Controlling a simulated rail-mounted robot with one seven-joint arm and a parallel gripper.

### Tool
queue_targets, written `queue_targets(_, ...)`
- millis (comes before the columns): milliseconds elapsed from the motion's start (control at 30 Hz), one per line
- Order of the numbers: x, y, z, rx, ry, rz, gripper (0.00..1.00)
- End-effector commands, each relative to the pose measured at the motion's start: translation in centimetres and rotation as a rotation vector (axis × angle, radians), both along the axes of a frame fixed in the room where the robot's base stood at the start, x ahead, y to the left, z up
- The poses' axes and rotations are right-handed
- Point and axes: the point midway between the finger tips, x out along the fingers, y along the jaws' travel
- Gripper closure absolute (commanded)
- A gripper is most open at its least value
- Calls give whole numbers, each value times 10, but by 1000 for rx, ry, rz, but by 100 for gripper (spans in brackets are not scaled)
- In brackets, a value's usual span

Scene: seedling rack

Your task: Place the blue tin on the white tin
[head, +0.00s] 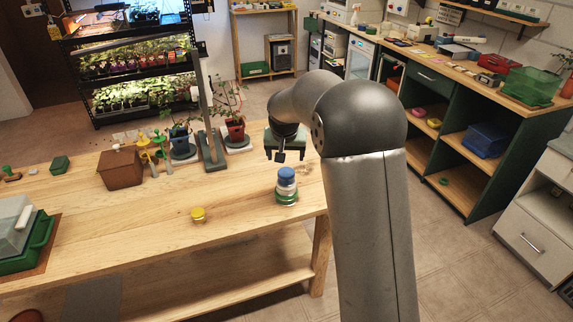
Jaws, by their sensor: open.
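The blue tin (287,174) is at the top of a short upright stack near the right end of the wooden table. Directly under it is a pale layer that looks like the white tin (286,187). A green tin or band (286,198) shows at the bottom of the stack, with a thin pale line in it. My gripper (286,156) is open and empty. In the picture it is just above the blue tin, apart from it; its exact depth relative to the stack is hard to tell.
A yellow tin (198,214) stands alone left of the stack. A green tray (38,242) is at the left. The table's front middle is clear.

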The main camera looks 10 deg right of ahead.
Motion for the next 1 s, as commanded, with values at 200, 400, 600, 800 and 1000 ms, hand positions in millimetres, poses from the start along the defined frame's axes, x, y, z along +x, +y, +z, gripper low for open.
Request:
queue_targets(200,-9,0,9,-1,5,2,26)
queue_targets(400,-97,-7,35,-4,80,49,26)
queue_targets(600,-253,-11,40,7,213,139,26)
queue_targets(800,-366,-9,20,30,306,213,26)
queue_targets(1000,-403,-8,8,40,340,240,26)
